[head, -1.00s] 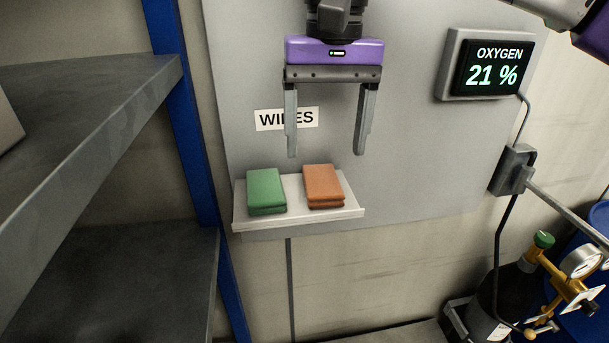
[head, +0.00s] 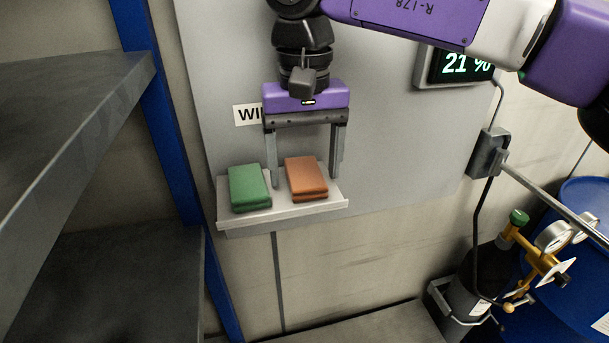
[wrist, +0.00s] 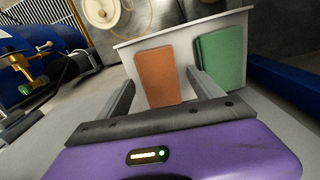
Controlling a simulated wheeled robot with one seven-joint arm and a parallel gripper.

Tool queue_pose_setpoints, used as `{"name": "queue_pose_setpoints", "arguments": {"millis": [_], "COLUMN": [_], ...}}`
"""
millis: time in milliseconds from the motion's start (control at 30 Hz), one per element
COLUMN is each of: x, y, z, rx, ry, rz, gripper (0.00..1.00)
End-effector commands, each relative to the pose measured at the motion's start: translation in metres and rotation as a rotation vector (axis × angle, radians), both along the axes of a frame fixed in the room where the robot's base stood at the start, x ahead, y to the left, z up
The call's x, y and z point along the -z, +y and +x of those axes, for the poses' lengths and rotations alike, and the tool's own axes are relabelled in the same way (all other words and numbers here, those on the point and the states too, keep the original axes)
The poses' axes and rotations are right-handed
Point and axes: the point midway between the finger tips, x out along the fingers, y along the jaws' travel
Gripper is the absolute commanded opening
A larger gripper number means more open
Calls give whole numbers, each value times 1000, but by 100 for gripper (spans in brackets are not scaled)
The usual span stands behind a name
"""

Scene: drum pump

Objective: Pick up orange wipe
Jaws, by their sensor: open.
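The orange wipe (head: 307,178) is a folded cloth lying on the right part of a small light shelf (head: 240,219) on the grey wall panel. A green wipe (head: 249,187) lies to its left on the same shelf. My gripper (head: 305,182) is open, pointing down, with one finger on each side of the orange wipe. In the wrist view the orange wipe (wrist: 158,77) shows between the two fingers, with the green wipe (wrist: 221,58) outside the finger on the right. I cannot tell whether the fingers touch the orange wipe. The lower fingertips are partly hidden.
The left finger sits in the narrow gap between the two wipes. Grey shelving (head: 90,105) with a blue post (head: 160,110) stands to the left. An oxygen display (head: 462,65), a gas cylinder (head: 478,275) and a blue drum (head: 590,215) are on the right.

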Motion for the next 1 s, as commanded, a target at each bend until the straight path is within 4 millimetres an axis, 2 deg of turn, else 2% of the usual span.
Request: {"name": "queue_pose_setpoints", "arguments": {"millis": [67, 367, 767, 1000], "x": [0, 0, -6, -33], "y": [0, 0, 0, 0], "z": [0, 0, -2, -3], "rx": [0, 0, 1, 1], "ry": [0, 0, -2, -3], "rz": [0, 1, 1, 1], "gripper": [72, 13, 11, 11]}}
